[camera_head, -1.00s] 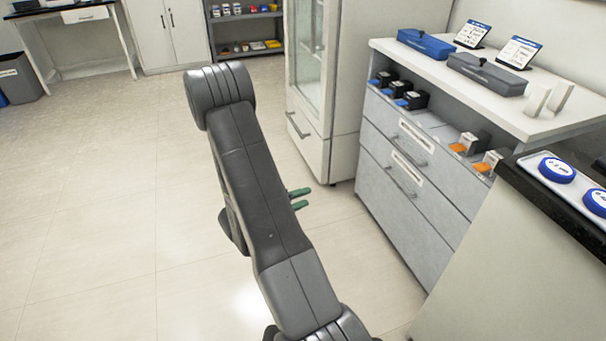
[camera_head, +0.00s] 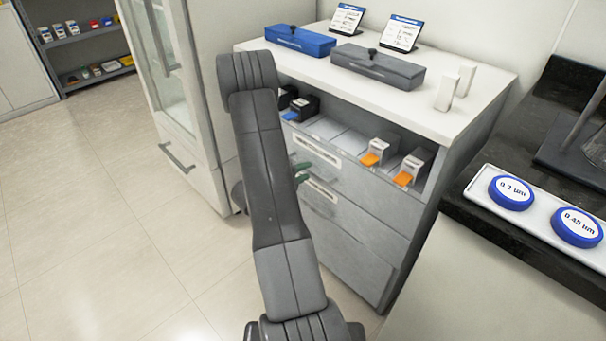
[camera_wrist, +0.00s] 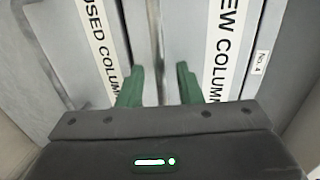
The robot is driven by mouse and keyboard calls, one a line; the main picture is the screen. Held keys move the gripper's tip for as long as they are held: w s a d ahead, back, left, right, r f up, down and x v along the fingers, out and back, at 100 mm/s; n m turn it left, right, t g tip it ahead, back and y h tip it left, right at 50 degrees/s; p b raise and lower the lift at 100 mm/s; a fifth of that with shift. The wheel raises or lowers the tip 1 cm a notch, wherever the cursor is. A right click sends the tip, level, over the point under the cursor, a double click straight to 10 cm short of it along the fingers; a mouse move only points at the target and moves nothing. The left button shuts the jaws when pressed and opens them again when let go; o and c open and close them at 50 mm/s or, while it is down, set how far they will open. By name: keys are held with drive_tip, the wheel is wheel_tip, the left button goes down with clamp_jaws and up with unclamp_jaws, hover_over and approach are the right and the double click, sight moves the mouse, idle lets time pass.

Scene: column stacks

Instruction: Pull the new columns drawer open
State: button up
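The new columns drawer (camera_head: 375,195) is the upper grey drawer of the white cabinet and looks shut. Its "NEW COLUMN…" label (camera_wrist: 226,50) fills the right of the wrist view, where the text runs sideways. The used columns drawer (camera_wrist: 68,45) is on the left there and lies below it in the head view (camera_head: 360,240). My gripper (camera_wrist: 158,88) has two green fingers, apart and empty, pointing at the drawer fronts between the labels. A thin pale bar (camera_wrist: 159,45), probably the new columns drawer's handle, lies between the fingers; contact cannot be told. My arm hides part of the fronts.
Boxes with orange (camera_head: 379,150) and black (camera_head: 304,105) parts stand on the open shelf above the drawers. Blue (camera_head: 300,40) and grey (camera_head: 377,66) cases sit on top. A glass-door cabinet (camera_head: 215,75) stands left, a dark counter (camera_head: 480,208) right. Floor at left is clear.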

drive_tip(key=shift+w+d, duration=0.1)
drive_tip(key=shift+c, duration=0.4)
clamp_jaws()
drive_tip(key=f+p+v, duration=0.3)
drive_tip(key=v, duration=1.2)
drive_tip(key=s+a+f+p+v, duration=0.1)
drive_tip(key=f+p+v, duration=0.2)
drive_tip(key=v, duration=1.2)
drive_tip(key=shift+s+a+f+p, duration=0.15)
drive_tip(key=shift+s+a+p, duration=0.05)
drive_tip(key=shift+p, duration=0.35)
drive_tip(key=shift+o, duration=0.4)
unclamp_jaws()
